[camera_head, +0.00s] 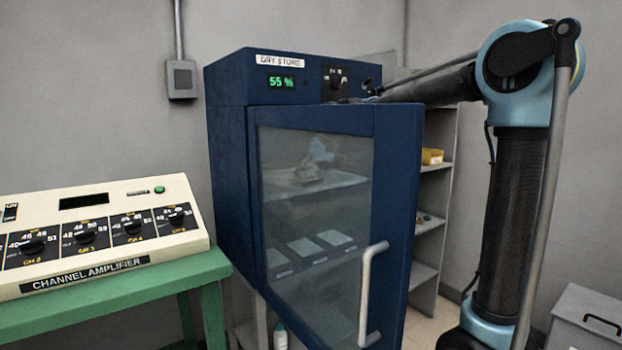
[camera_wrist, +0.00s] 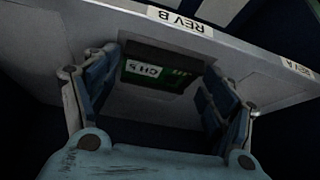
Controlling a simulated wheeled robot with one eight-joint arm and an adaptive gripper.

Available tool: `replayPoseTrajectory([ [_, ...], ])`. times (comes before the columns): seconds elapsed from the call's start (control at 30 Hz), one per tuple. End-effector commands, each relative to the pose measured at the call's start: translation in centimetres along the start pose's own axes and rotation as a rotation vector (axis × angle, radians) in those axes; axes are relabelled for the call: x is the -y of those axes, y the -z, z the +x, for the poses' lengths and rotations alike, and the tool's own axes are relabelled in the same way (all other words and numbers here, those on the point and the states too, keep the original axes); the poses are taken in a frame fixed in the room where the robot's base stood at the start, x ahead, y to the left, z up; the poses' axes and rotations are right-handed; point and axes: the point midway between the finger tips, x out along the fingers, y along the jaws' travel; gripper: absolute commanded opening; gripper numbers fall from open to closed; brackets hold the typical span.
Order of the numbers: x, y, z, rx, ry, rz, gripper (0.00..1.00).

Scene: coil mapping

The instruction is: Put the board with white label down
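The board with white label (camera_wrist: 158,78), small and green with a dark strip and a white label with dark lettering, shows in the wrist view. My gripper (camera_wrist: 162,62) has one finger at each side edge of the board and appears shut on it. The board is over a pale shelf surface (camera_wrist: 60,50); whether it touches it cannot be seen clearly. In the head view, my gripper shows only dimly through the glass door of the blue dry store cabinet (camera_head: 226,120). The board cannot be made out there.
The shelf edge carries labels REV B (camera_wrist: 180,20) and REV A (camera_wrist: 298,68), upside down in the wrist view. The cabinet's glass door (camera_head: 310,210) stands open toward me with its handle (camera_head: 367,295). Several flat pale items lie on a lower shelf. A channel amplifier (camera_head: 100,235) stands on a green table (camera_head: 150,295).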

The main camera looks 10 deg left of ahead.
Motion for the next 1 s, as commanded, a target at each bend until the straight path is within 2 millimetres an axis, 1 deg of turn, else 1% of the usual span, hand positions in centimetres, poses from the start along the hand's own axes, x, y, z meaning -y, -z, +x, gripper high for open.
replayPoseTrajectory([
  [0.37,-0.1,0.0,-0.1,0.000,-0.001,0.000,0.88],
  [0.47,-0.1,0.2,-0.4,0.000,-0.001,0.000,0.88],
  [0.57,-0.1,0.2,-1.5,0.000,-0.001,0.001,0.88],
  [0.83,-0.1,0.2,-5.7,-0.001,-0.001,0.001,0.88],
  [1.0,-0.1,0.2,-7.4,0.000,-0.001,0.001,0.88],
])
